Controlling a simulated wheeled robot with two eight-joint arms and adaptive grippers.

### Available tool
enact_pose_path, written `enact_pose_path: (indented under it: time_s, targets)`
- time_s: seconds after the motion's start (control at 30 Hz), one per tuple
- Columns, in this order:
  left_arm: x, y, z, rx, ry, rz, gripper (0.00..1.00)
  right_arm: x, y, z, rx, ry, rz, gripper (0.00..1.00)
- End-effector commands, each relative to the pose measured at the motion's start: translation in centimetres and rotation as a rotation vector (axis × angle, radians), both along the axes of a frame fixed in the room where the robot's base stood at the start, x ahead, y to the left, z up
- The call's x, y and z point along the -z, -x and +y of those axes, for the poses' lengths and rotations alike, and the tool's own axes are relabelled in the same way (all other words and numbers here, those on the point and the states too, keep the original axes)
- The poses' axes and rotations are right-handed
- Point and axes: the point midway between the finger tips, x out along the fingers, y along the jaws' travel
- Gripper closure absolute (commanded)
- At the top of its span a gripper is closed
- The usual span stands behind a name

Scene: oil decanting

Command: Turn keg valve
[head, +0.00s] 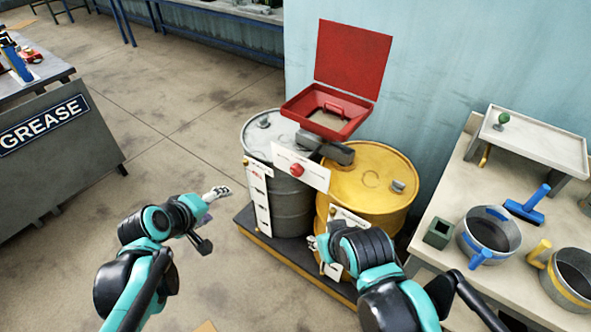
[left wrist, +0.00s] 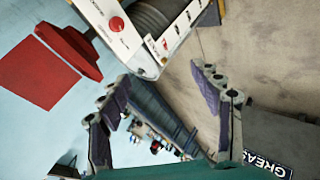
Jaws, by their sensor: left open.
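A grey drum (head: 292,205) and a yellow drum (head: 372,188) stand side by side on a dark low platform. Small brass-coloured fittings show on their fronts, one at the grey drum's upper left (head: 245,161) and one on the yellow drum (head: 332,211); which is the keg valve is too small to tell. My left gripper (head: 217,192) is open and empty, left of the grey drum and apart from it. In the left wrist view its fingers (left wrist: 163,78) are spread, with the grey drum (left wrist: 158,16) beyond them. My right gripper (head: 318,245) is by the yellow drum's front, largely hidden by my arm.
A white panel with a red button (head: 297,170) fronts the drums below an open red box (head: 318,108). A bench (head: 452,200) with pots stands right. A GREASE cabinet (head: 70,160) stands left. The floor between is clear.

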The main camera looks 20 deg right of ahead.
Motion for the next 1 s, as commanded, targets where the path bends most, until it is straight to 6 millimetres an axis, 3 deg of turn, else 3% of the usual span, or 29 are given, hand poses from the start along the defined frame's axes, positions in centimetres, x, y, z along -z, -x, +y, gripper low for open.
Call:
enact_pose_path:
  time_s: [0.03,0.2,0.37,0.5,0.7,0.9,1.0]
  targets:
    - [0.1,-2.1,-1.6,-0.028,0.089,0.016,0.35,-0.2,0.0,0.0,0.000,0.000,0.000,0.66]
    - [1.1,-7.9,-6.5,-0.129,0.405,0.095,0.35,-0.4,0.0,0.0,0.000,0.000,0.000,0.66]
    - [3.3,-12.5,-10.9,-0.216,0.701,0.203,0.35,-0.7,0.0,0.0,0.000,0.000,0.000,0.66]
    - [6.1,-15.4,-14.2,-0.287,0.954,0.325,0.35,-1.0,0.0,0.0,0.000,0.000,0.000,0.66]
    - [11.5,-17.6,-18.0,-0.378,1.298,0.537,0.35,-1.3,0.0,0.0,0.000,0.000,0.000,0.66]
    - [16.3,-17.6,-19.8,-0.443,1.551,0.734,0.35,-1.5,0.0,0.0,0.000,0.000,0.000,0.66]
    - [17.7,-17.4,-20.2,-0.461,1.619,0.795,0.35,-1.6,0.0,0.0,0.000,0.000,0.000,0.66]
